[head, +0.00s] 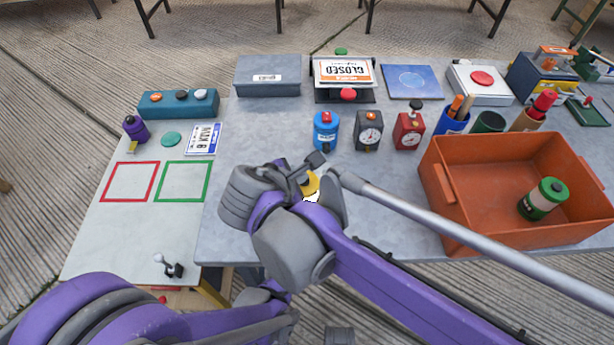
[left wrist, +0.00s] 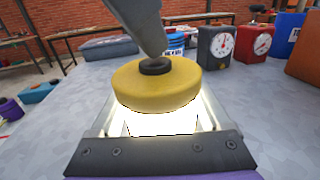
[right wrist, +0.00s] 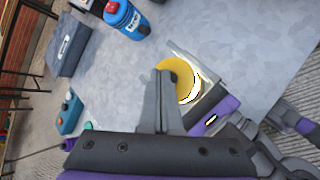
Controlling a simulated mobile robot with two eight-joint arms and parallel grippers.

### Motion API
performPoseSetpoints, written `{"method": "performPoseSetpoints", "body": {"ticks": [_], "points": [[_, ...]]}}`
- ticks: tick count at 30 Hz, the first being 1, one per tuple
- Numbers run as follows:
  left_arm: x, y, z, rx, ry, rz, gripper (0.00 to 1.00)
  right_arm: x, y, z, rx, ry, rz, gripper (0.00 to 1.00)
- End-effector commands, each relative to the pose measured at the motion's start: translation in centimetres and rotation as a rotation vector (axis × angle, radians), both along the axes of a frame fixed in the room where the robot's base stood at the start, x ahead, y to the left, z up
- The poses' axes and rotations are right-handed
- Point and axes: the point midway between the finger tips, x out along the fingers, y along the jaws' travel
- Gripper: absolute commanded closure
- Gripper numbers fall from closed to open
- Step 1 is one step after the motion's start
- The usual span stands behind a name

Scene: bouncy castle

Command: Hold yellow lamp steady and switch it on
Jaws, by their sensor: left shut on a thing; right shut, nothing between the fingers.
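The yellow lamp (left wrist: 156,86) stands upright on the grey table, with a yellow cap, a dark button (left wrist: 155,66) on top and a bright glowing body below. In the head view only a bit of the lamp (head: 310,184) shows behind my arms. My left gripper (left wrist: 160,122) is shut on the lamp's body, one finger on each side. My right gripper (right wrist: 160,72) is shut and empty; its fingertips are at the button, seemingly touching it, in the left wrist view. The right wrist view shows the lamp (right wrist: 178,78) just beyond the right fingertips.
A blue canister (head: 326,131), a dark timer (head: 368,130) and a red timer (head: 408,131) stand behind the lamp. An orange crate (head: 440,195) with a green-capped lantern (head: 543,198) is at right. A grey box (head: 268,76) is at the back.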

Motion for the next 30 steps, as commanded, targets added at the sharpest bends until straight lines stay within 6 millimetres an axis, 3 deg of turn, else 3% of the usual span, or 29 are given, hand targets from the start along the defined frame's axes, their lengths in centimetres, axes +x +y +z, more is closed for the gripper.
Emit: {"method": "performPoseSetpoints", "body": {"ticks": [18,30], "points": [[0.0,0.0,0.0,0.000,0.000,0.000,1.00,0.0,0.0,1.2,0.000,0.000,0.000,1.00],[0.0,0.0,0.0,0.000,0.000,0.000,1.00,0.0,0.0,5.0,0.000,0.000,0.000,1.00]]}}
